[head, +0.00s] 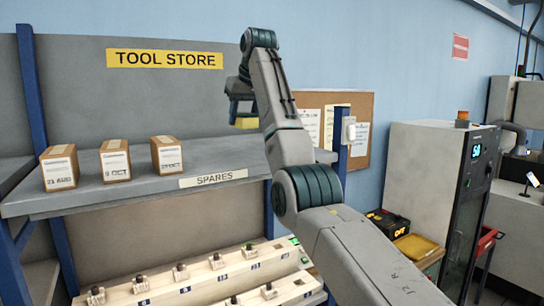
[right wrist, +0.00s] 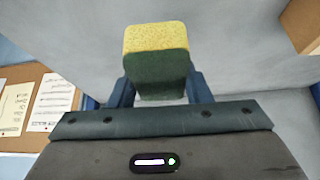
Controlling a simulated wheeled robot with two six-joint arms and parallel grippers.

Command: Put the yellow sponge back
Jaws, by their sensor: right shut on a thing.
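The yellow sponge (right wrist: 156,40) has a yellow face and a dark green side. My right gripper (right wrist: 160,88) is shut on it, with blue fingers on both sides in the right wrist view. In the head view the sponge (head: 246,122) shows as a small yellow patch below my right gripper (head: 240,108), above the right part of the grey shelf (head: 130,194) labelled SPARES. I cannot tell how far it is above the shelf. My right arm hides part of the shelf's right end. My left gripper is not in view.
Several cardboard boxes (head: 115,160) stand on the shelf's left and middle. Shelf room is free between them and my right gripper. Blue posts (head: 32,90) bound the rack. Wooden racks with small parts (head: 190,280) lie below. A grey cabinet (head: 430,190) stands at right.

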